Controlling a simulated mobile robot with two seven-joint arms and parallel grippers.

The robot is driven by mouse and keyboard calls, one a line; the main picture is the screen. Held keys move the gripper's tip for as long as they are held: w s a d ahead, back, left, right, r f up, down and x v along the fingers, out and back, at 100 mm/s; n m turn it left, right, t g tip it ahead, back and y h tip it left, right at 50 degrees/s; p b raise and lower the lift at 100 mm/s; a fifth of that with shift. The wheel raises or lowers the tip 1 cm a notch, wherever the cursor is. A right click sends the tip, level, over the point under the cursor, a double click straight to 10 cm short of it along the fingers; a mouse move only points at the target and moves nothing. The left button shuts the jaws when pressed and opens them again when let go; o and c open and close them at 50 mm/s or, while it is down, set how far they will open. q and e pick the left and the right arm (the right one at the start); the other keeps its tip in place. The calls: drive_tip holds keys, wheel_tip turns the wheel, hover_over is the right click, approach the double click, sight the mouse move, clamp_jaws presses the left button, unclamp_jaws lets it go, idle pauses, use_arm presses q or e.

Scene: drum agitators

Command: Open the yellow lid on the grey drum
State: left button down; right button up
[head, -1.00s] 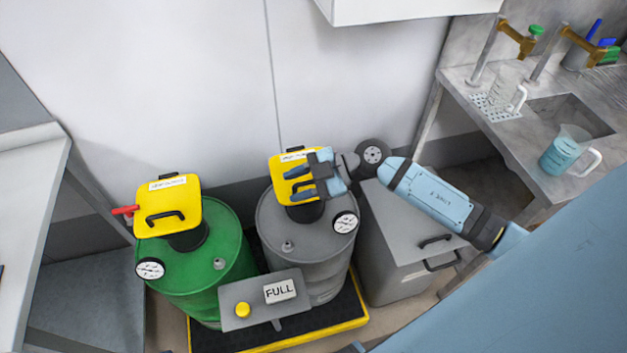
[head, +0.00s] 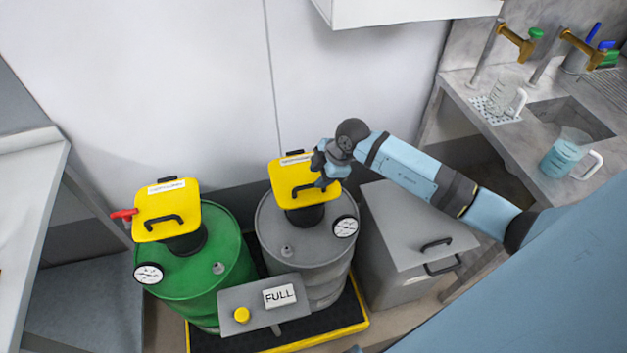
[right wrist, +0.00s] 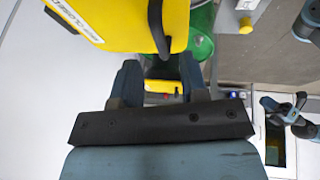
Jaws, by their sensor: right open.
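The grey drum (head: 325,262) stands right of the green one. Its yellow lid (head: 283,178) lies closed on a black neck, with a black handle (head: 307,188) on top. My right gripper (head: 320,172) is at the lid's right edge, close to the handle; I cannot tell whether it touches. In the right wrist view the right gripper (right wrist: 160,82) is open, nothing visible between its fingers. The yellow lid (right wrist: 115,20) and handle (right wrist: 157,28) show just beyond the fingertips, at the upper left.
The green drum (head: 215,270) has its own yellow lid (head: 163,205) with a red part at its left. A panel with a FULL sign (head: 279,296) and yellow button stands in front. A grey cabinet (head: 395,270) stands close right of the drum. The wall is behind.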

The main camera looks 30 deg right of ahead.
drive_tip(key=shift+x, duration=2.05)
clamp_jaws()
